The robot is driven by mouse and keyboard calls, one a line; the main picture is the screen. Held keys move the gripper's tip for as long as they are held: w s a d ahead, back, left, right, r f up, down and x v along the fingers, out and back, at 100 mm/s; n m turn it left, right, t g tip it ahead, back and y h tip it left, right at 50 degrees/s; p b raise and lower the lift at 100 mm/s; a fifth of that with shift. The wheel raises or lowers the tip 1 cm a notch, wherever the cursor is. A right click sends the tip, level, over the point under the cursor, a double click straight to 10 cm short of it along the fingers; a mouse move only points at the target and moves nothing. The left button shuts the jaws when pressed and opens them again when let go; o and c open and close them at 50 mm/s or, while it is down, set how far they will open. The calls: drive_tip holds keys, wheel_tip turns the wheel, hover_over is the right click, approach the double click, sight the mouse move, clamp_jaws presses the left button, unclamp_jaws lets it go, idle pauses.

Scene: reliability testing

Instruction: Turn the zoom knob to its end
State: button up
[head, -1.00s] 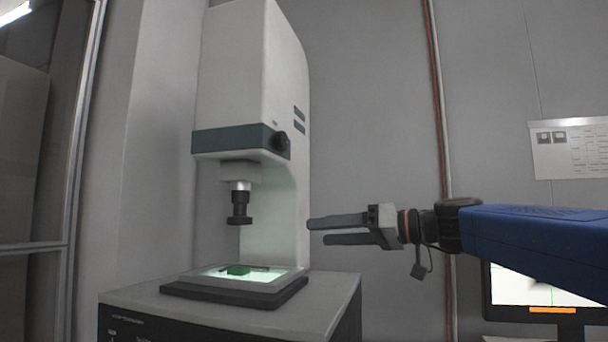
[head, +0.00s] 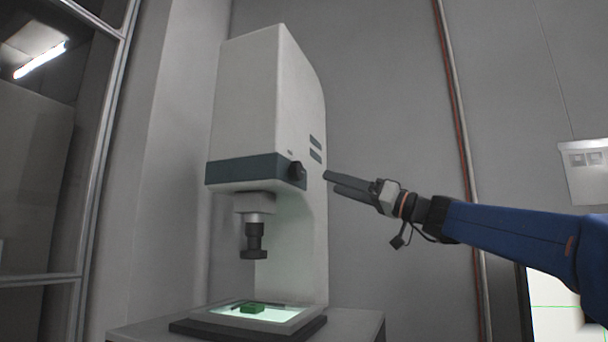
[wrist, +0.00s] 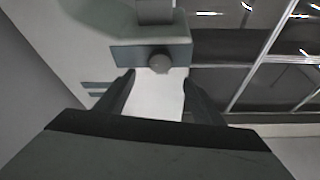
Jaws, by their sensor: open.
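The zoom knob (head: 297,171) is a small dark round knob on the side of the white measuring microscope (head: 262,100), at the dark blue-grey band. In the wrist view the knob (wrist: 159,61) sits ahead of the fingertips, roughly centred between them. My gripper (head: 327,183) points left toward the knob from the right, slightly lower, with a gap between them in the head view. Its two fingers (wrist: 158,85) are apart and hold nothing. The knob's marking or turn angle is too small to tell.
The lens (head: 254,240) hangs over a lit stage (head: 228,318) with a green part (head: 252,308) on it. A bright monitor (head: 555,308) stands at the lower right. A glazed door frame (head: 97,150) is at the left.

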sight(300, 172)
drive_tip(key=x, duration=1.1)
drive_tip(key=shift+a, duration=0.15)
drive_tip(key=c, duration=1.1)
drive_tip(key=shift+o, duration=0.2)
